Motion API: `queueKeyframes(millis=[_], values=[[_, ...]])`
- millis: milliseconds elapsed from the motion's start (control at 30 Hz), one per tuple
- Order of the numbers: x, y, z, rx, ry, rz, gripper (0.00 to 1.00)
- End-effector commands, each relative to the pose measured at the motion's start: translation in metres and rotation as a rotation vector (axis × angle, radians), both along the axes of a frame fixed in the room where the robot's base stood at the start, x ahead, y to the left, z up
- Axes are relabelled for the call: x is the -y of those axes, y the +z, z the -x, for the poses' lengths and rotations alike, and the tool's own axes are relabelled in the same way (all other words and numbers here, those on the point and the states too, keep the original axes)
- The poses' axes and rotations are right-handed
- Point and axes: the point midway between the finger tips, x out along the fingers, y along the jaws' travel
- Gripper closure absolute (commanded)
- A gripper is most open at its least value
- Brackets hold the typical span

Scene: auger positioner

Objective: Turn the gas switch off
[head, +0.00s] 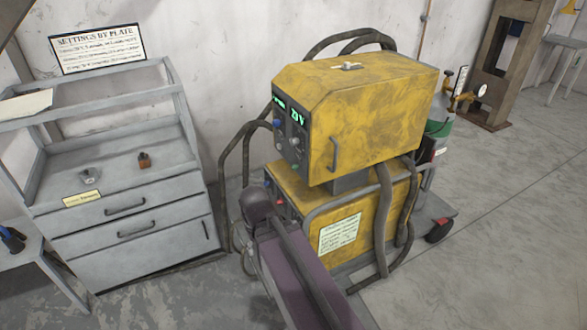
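A yellow welding machine (375,100) stands in the middle in the head view. Its dark front panel (291,130) faces left and carries a green lit display reading about 23 V, a blue knob (277,123) and several small knobs or switches. The labels are too small to read, so I cannot tell which control is the gas switch or how it is set. A lower yellow unit (395,198) has a small red control at its left end, partly hidden by my arm. My arm rises from the bottom centre in front of it. My gripper is not visible.
A grey drawer cabinet (130,222) with a settings sign (98,48) stands at left. Thick black hoses loop beside the machine. A green gas cylinder (438,128) and brass gauge (481,91) are behind it at right. The floor (500,260) at right is clear.

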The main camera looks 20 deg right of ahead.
Motion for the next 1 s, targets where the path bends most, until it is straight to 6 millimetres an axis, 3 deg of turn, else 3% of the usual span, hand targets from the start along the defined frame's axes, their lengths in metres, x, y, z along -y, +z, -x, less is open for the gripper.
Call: queueKeyframes(millis=[233,367,667,1000], values=[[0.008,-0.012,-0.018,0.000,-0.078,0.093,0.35],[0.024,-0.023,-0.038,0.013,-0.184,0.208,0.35],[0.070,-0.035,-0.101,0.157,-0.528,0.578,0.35],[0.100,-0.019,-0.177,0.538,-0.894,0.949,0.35]])
